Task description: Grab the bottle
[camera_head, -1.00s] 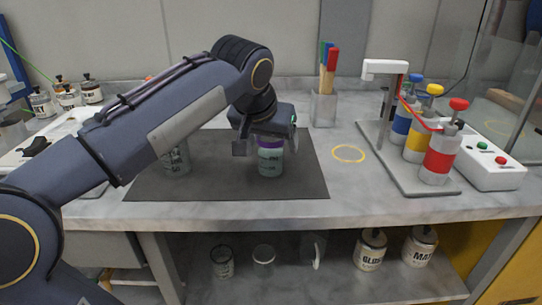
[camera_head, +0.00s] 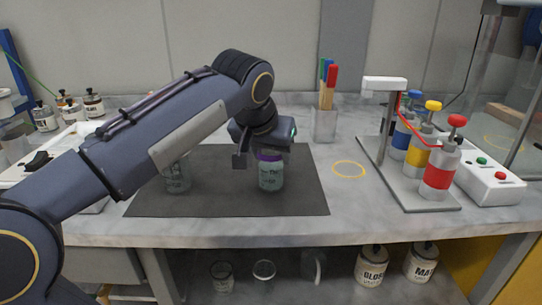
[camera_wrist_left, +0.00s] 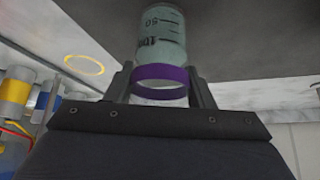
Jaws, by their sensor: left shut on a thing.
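The bottle (camera_head: 270,173) is clear with a purple ring round its neck and printed marks. It is upright at the right part of the dark mat (camera_head: 222,206). In the left wrist view the bottle (camera_wrist_left: 162,40) sits between the two fingers, with its purple ring at the fingertips. My left gripper (camera_head: 262,150) reaches down from above and is shut on the bottle at its neck. I cannot tell whether the bottle's base touches the mat. A second marked glass container (camera_head: 177,174) stands on the mat to the left, partly hidden by my left arm. My right gripper is not in view.
A yellow ring (camera_head: 349,169) marks bare counter right of the mat. Behind it stands a holder (camera_head: 324,124) with coloured-handled tools. A rack with blue, yellow and red banded bottles (camera_head: 438,170) is at the right. Labelled cans (camera_head: 371,266) stand on the shelf below.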

